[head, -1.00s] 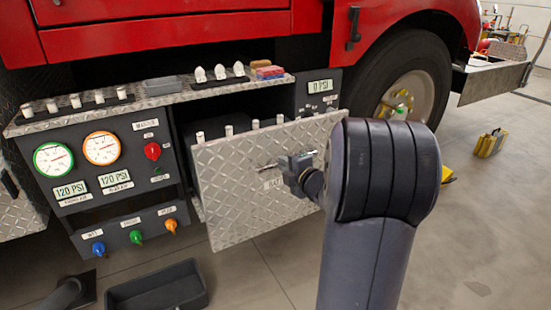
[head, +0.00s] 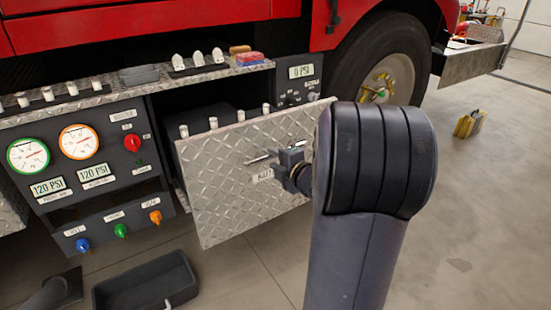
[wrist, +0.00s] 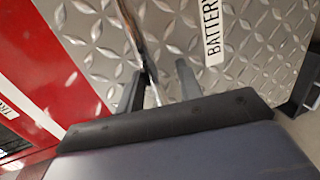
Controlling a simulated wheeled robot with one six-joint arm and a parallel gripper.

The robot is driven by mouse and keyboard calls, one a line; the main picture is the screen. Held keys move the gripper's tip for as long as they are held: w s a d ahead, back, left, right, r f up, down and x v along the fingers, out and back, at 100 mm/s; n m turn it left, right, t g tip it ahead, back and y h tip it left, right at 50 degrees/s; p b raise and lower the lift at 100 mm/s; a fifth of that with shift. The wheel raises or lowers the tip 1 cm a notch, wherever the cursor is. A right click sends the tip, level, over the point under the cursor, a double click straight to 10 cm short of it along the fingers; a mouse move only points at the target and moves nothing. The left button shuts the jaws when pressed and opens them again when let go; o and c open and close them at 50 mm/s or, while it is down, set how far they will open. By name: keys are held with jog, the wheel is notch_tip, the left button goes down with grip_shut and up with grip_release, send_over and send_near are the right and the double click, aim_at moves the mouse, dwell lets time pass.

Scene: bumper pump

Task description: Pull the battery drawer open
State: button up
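The battery drawer's diamond-plate front (head: 225,200) stands out from the truck's side, so the drawer is open. Its dark box and several white caps show behind the front. The silver bar handle (head: 258,159) crosses the front above a small label. My gripper (head: 288,160) is at the handle's right part. In the wrist view the handle bar (wrist: 133,25) runs between the two fingers of my gripper (wrist: 161,75), beside the BATTERY label (wrist: 212,35). The bar lies close to the left finger, with a gap to the right finger, so the gripper looks open around it.
A gauge panel (head: 105,185) with knobs is left of the drawer. A shelf (head: 130,92) with small items runs above. A black tray (head: 145,285) lies on the floor at lower left. A tyre (head: 370,60) stands behind my arm. The floor at right is clear around a yellow case (head: 468,124).

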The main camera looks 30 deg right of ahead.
jog(key=shift+r, duration=0.2)
jog(key=p+v, duration=0.2)
jog(key=v, duration=0.8)
jog(key=shift+s, duration=0.4)
jog(key=b+x, duration=0.2)
jog(key=x, duration=0.9)
jog(key=shift+w+r, duration=0.15)
jog(key=shift+w, duration=0.1)
jog(key=shift+a, duration=0.15)
